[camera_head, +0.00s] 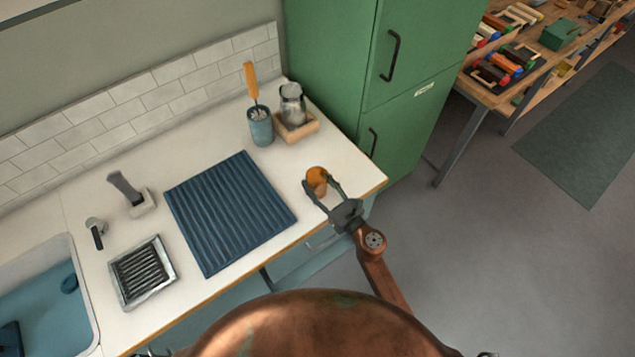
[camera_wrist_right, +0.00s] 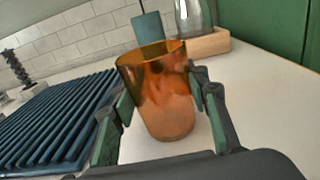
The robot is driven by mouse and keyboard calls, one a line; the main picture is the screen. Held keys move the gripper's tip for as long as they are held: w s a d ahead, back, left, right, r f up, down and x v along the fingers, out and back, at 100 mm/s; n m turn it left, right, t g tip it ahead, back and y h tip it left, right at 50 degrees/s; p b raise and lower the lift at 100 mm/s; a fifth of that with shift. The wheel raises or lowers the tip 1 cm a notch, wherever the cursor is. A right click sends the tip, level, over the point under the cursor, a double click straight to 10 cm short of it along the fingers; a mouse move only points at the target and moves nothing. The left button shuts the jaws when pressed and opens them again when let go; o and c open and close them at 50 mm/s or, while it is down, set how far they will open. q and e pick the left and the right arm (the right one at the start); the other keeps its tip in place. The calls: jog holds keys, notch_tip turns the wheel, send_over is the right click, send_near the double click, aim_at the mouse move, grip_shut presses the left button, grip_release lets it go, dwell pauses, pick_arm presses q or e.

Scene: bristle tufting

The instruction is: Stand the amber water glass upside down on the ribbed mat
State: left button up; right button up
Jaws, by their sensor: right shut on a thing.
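The amber water glass (camera_head: 317,177) is at the right end of the white counter, right of the ribbed mat. In the right wrist view the glass (camera_wrist_right: 162,95) is mouth up, its open rim at the top. My right gripper (camera_head: 321,184) is shut on it, one finger on each side. I cannot tell whether its base touches the counter. The blue ribbed mat (camera_head: 228,210) lies flat and empty in the middle of the counter; its ridges also show at the left of the right wrist view (camera_wrist_right: 50,125). My left gripper is not in view.
Behind the mat stand a blue cup (camera_head: 260,128) with an orange-handled brush and a wooden tray (camera_head: 302,130) with a clear glass jar. A metal drain grate (camera_head: 142,272), a tap and a sink (camera_head: 40,290) are at left. A green cabinet (camera_head: 400,100) stands at the counter's right.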

jog(key=shift+f, duration=0.2)
jog(key=o, duration=1.4)
jog(key=shift+c, duration=0.2)
jog(key=shift+r, duration=0.1)
jog(key=shift+r, duration=0.2)
jog(key=v, duration=1.2)
jog(key=shift+b, duration=0.4)
